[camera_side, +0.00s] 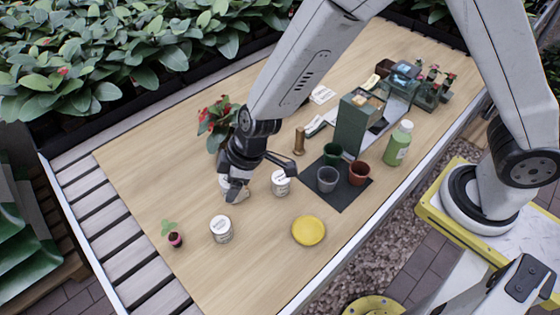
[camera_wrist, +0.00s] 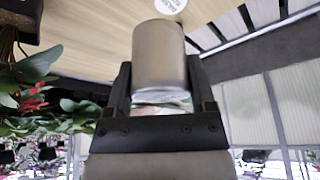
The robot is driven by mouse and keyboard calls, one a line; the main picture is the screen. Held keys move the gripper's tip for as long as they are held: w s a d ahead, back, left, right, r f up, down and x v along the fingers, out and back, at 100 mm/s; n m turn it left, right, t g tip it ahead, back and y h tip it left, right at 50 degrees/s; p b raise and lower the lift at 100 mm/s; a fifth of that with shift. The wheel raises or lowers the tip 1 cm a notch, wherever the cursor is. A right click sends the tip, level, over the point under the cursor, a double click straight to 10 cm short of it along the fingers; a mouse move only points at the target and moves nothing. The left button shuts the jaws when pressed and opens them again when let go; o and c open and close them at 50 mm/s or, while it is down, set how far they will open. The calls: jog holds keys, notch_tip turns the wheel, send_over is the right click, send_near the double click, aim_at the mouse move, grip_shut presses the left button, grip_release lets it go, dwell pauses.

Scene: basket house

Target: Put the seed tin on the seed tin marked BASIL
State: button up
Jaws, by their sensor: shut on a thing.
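My gripper (camera_side: 238,188) is shut on a seed tin, whose pale side (camera_side: 224,183) shows partly behind the fingers in the side view. In the wrist view the held tin (camera_wrist: 158,60) is a plain grey-beige cylinder between the two fingers. One white seed tin (camera_side: 221,230) stands upright on the table in front of my gripper. Another white seed tin (camera_side: 281,184) stands to the right of my gripper. A round white labelled top (camera_wrist: 171,5) shows beyond the held tin in the wrist view. The lettering on the tins is too small to read surely.
A yellow dish (camera_side: 308,230) lies at the front. A small potted seedling (camera_side: 174,237) stands at left, and a red-flowered plant (camera_side: 216,125) behind my gripper. Pots on a dark mat (camera_side: 350,192), a brass cylinder (camera_side: 299,141) and a green bottle (camera_side: 398,145) stand to the right.

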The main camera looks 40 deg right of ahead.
jog(key=s+d+r+n, duration=0.1)
jog(key=s+r, duration=0.1)
jog(key=s, duration=0.3)
jog(key=s+d+r+n, duration=0.1)
jog(key=s+n, duration=0.1)
jog(key=s, duration=0.3)
jog(key=shift+s+d+r+g+y, duration=0.25)
jog(key=shift+s+r+g+y, duration=0.05)
jog(key=shift+r+g, duration=0.1)
send_near(213, 227)
jog(key=shift+a+f, duration=0.1)
jog(key=shift+a, duration=0.55)
jog(key=shift+w+a+f, duration=0.15)
jog(key=shift+w+f, duration=0.1)
jog(key=shift+f, duration=0.1)
jog(key=shift+w+a+f, duration=0.15)
jog(key=shift+w+f, duration=0.1)
jog(key=shift+f, duration=1.6)
jog(key=shift+f, duration=0.1)
